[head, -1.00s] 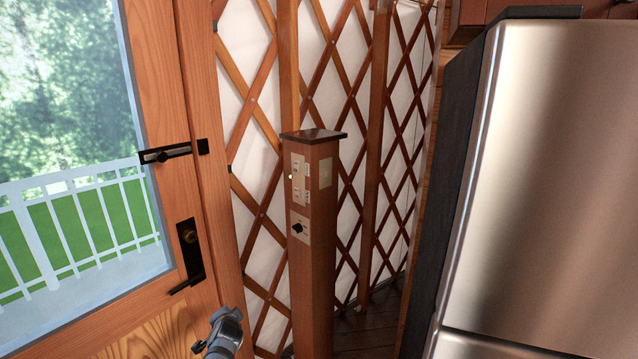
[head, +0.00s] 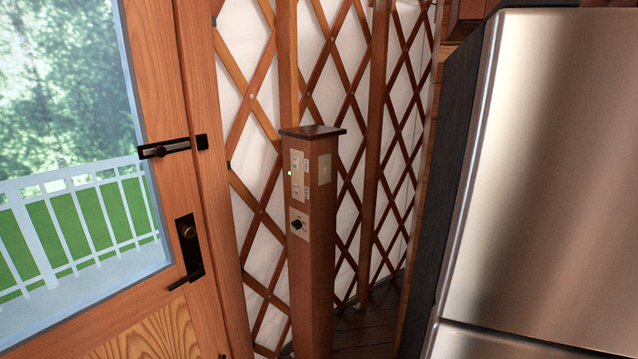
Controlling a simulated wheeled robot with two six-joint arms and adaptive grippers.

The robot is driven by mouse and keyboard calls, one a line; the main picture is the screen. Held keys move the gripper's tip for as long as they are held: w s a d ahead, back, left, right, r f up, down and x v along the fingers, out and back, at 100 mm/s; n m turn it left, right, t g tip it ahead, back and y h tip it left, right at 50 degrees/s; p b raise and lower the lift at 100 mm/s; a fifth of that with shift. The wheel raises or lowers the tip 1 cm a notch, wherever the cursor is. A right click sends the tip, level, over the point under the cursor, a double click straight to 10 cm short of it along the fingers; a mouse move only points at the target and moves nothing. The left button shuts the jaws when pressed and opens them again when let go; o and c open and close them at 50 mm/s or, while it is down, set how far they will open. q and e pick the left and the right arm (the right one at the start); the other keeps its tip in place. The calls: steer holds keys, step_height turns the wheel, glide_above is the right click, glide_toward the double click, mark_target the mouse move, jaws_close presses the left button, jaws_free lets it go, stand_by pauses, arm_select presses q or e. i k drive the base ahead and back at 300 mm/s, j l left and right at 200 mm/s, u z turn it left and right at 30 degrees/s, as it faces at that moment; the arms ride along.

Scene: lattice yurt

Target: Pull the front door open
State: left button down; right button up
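The front door (head: 168,110) stands at the left of the head view, a wooden frame around a large glass pane (head: 70,80). A black lever handle (head: 187,280) on a dark plate sits on its right stile. A black slide latch (head: 165,149) is mounted higher up and reaches to the door frame (head: 205,180). The door looks shut against the frame. Neither of my grippers shows in this view, and nothing touches the handle.
A wooden post with switches (head: 312,240) stands right of the door, in front of the lattice wall (head: 262,150). A large steel fridge (head: 550,180) fills the right side. A strip of dark floor (head: 365,330) shows between post and fridge. A railing (head: 80,225) shows through the glass.

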mark_target(137, 316)
steer(key=u, duration=1.55)
